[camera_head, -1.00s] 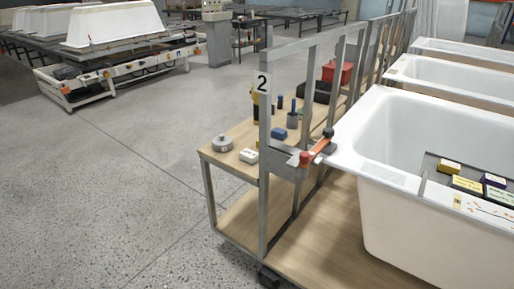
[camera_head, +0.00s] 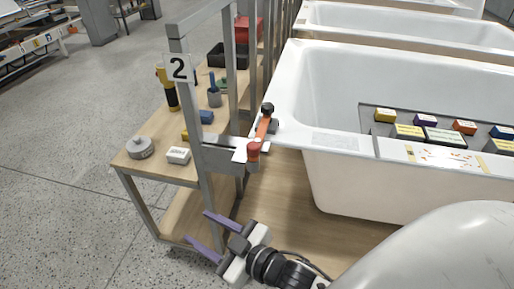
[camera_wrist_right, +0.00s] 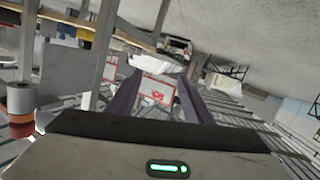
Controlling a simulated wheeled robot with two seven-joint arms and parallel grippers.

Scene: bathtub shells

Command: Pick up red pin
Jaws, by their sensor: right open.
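A red pin-like piece (camera_head: 253,150) with a round head stands at the metal bracket on the cart post, at the near end of an orange lever with a black knob. My right gripper (camera_head: 197,226) is low in the head view, below and left of the red piece and apart from it. Its purple fingers are spread with nothing between them. The right wrist view also shows the open fingers (camera_wrist_right: 160,78). A reddish and pale cylinder is close at the left edge there; I cannot tell whether it is the red pin. My left gripper is out of view.
The cart post (camera_head: 194,110) with a "2" sign stands close beside the red piece. A white bathtub (camera_head: 340,180) is to the right, with coloured blocks on a grey tray. A wooden shelf (camera_head: 150,160) holds small tools. Open floor lies left.

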